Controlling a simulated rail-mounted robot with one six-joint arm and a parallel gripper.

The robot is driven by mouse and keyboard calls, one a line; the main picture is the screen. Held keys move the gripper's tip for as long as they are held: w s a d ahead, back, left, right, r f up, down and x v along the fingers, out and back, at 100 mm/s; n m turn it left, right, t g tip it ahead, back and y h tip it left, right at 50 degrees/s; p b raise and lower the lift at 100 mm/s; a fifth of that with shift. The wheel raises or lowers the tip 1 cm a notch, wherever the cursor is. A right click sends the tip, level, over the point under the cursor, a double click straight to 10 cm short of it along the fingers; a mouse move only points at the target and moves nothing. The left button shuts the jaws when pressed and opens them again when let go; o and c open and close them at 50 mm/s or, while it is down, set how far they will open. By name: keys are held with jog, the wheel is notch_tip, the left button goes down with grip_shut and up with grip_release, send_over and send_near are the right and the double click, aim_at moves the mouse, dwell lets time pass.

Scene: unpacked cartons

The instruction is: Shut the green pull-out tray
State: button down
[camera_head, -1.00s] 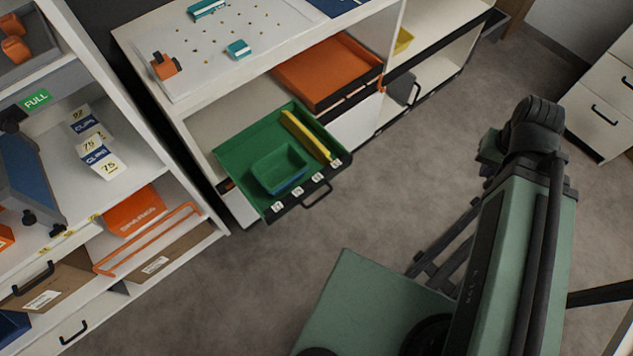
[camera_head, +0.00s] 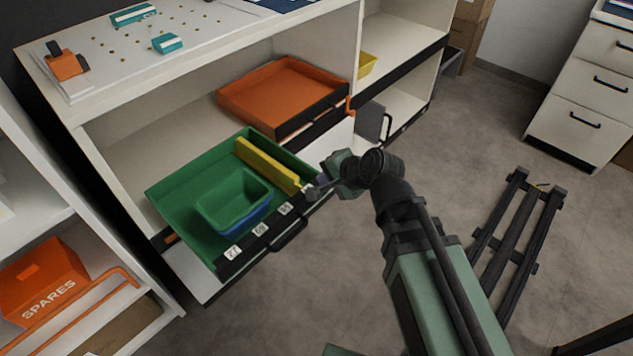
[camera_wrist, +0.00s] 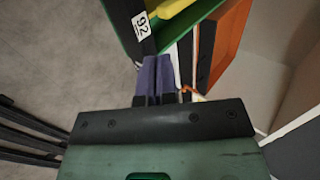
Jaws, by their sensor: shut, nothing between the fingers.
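The green pull-out tray (camera_head: 178,196) is pulled out of the lower opening of the white shelf unit. Its black front (camera_head: 262,240) carries white number labels and a black handle (camera_head: 289,235). A green-and-blue bin (camera_head: 232,203) and a yellow bar (camera_head: 266,164) lie in it. My gripper (camera_head: 312,189) is shut and empty at the right end of the front, by the yellow bar's near end. In the wrist view, my purple fingertips (camera_wrist: 157,66) are close together beside the tray's front edge (camera_wrist: 131,28) and its "92" label. I cannot tell whether they touch it.
An orange tray (camera_head: 283,92) sits just behind and right of the green tray. A second unit with an orange SPARES box (camera_head: 42,281) and an orange rail stands at left. The floor (camera_head: 300,290) in front of the tray is clear. White drawers (camera_head: 590,95) stand at far right.

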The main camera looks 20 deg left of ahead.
jog(key=b+x, duration=0.6)
jog(key=x, duration=0.3)
jog(key=shift+w+f, duration=0.1)
jog(key=shift+f, duration=0.05)
jog(key=shift+w+a, duration=0.1)
jog(key=shift+a, duration=0.05)
